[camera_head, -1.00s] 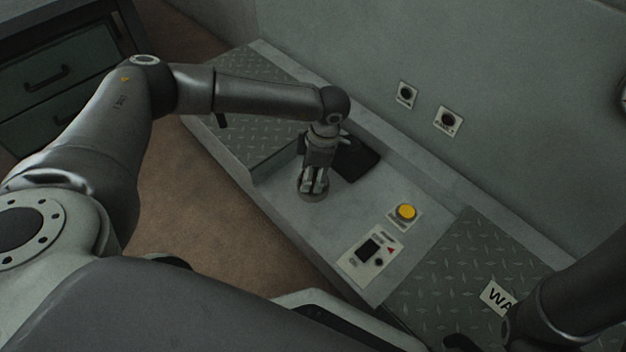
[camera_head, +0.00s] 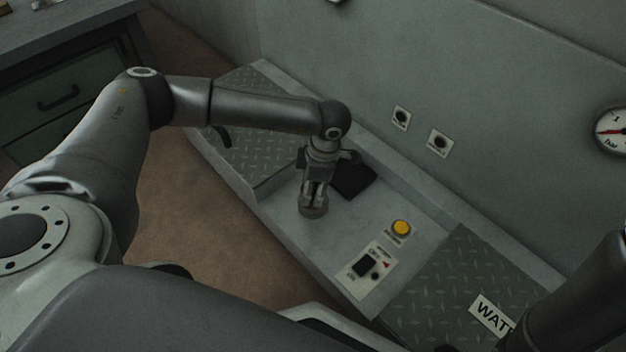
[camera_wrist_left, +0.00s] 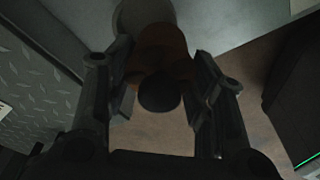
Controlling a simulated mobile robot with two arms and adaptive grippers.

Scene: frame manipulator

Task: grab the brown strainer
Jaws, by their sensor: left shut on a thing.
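My left gripper (camera_head: 314,190) points down over the recessed grey bench section. Its fingers are shut on the brown strainer, whose round, dull base (camera_head: 314,211) shows below the fingertips; the rest is mostly hidden by the fingers. In the left wrist view the strainer's brown body (camera_wrist_left: 163,45) and a dark rounded end (camera_wrist_left: 159,92) lie between the two fingers of the left gripper (camera_wrist_left: 160,84). I cannot tell whether the strainer touches the bench. Part of my right arm shows at the lower right, but its gripper is not in view.
A dark flat pad or opening (camera_head: 352,180) lies just behind the left gripper. A yellow button (camera_head: 400,228) and a small control panel (camera_head: 368,270) are to the right. Diamond-plate covers (camera_head: 445,285) flank the recess. A wall with two small controls (camera_head: 401,118) rises behind.

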